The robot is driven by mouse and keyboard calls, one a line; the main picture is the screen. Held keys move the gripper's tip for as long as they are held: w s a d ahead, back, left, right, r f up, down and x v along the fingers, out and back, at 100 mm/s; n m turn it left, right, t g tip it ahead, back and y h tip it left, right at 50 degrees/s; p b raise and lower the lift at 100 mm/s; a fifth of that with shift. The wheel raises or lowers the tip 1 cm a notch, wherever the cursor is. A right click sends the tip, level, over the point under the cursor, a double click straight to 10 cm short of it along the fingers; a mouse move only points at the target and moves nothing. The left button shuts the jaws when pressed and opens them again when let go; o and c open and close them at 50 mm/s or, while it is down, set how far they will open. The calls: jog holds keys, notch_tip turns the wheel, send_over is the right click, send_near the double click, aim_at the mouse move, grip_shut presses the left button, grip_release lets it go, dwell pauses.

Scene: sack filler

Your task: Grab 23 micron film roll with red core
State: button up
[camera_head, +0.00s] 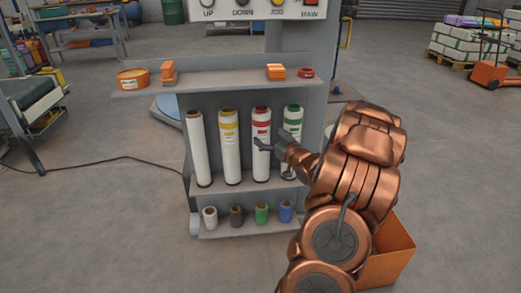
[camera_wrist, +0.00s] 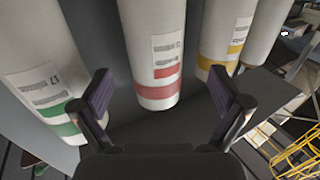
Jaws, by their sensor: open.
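The film roll with a red core and red bands (camera_head: 261,168) stands upright on the middle shelf of the grey stand, between the yellow-banded roll (camera_head: 229,150) and the green-banded roll (camera_head: 293,118). In the wrist view the red-banded roll (camera_wrist: 152,40) shows in the middle, with the green-banded roll (camera_wrist: 38,75) to its left and the yellow-banded roll (camera_wrist: 222,40) to its right. My gripper (camera_wrist: 160,78) is open and empty, its fingers apart on either side of the red-banded roll. In the head view my gripper (camera_head: 273,143) overlaps the red-banded and green-banded rolls. Contact cannot be told.
A plain white roll (camera_head: 199,150) stands at the left end of that shelf. Small spools, including a green one (camera_head: 262,213), stand on the bottom shelf. The top shelf (camera_head: 215,79) holds orange tape items. An orange bin (camera_head: 394,254) stands at the right. A cable crosses the floor at left.

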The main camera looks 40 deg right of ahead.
jog(key=shift+w+d+r+b, duration=0.1)
jog(key=shift+w+d+b, duration=0.2)
jog(key=shift+w, duration=0.65)
jog(key=shift+w+d+b, duration=0.25)
jog(key=shift+w+b, duration=0.15)
jog(key=shift+w, duration=0.6)
jog(key=shift+w+d+r+b, duration=0.1)
jog(key=shift+w+d+b, duration=0.2)
jog(key=shift+w, duration=0.65)
jog(key=c, duration=1.9)
jog(key=shift+r, duration=0.15)
